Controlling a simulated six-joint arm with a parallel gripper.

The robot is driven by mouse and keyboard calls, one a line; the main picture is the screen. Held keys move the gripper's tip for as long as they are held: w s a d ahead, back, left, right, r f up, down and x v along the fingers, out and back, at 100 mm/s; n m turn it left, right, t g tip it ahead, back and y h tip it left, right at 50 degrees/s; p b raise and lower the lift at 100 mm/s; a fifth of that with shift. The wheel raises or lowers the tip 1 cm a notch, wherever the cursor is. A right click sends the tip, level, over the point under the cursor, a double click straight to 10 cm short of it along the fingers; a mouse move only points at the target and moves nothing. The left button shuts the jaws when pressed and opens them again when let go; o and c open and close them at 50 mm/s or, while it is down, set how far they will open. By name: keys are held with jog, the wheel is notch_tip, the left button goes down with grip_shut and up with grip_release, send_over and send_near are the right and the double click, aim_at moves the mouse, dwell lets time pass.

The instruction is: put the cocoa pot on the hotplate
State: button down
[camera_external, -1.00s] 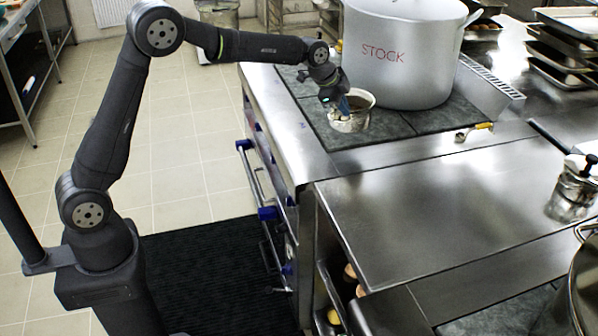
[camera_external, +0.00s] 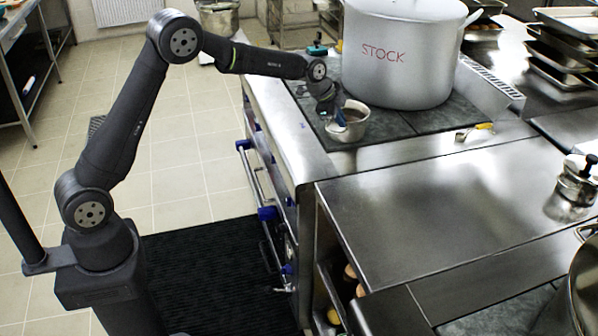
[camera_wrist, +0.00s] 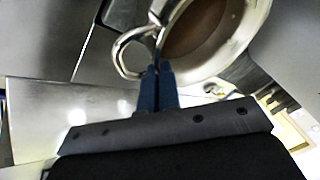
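The cocoa pot (camera_external: 352,132) is a small shiny metal pot with brown liquid inside. It is at the front part of the dark hotplate surface (camera_external: 390,125), in front of the large stockpot. I cannot tell whether its base touches the surface. My gripper (camera_external: 340,121) is at the pot's left side. In the wrist view the blue fingers of my gripper (camera_wrist: 158,72) are close together on the loop handle of the cocoa pot (camera_wrist: 240,45). The pot's rim and brown contents show at the top of that view; its underside is hidden.
The big stockpot (camera_external: 400,55) stands close behind the cocoa pot. A small ladle-like utensil (camera_external: 473,131) lies to the right. The steel counter (camera_external: 430,205) in front is clear. A metal canister (camera_external: 574,185) and another large pot (camera_external: 585,285) stand at the right.

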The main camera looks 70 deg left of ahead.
jog(key=shift+f, duration=0.1)
jog(key=c, duration=1.7)
grip_release()
jog(key=v, duration=1.2)
jog(key=shift+w, duration=0.1)
jog(key=x, duration=1.2)
jog(key=shift+f, duration=0.1)
jog(key=shift+r, duration=1.5)
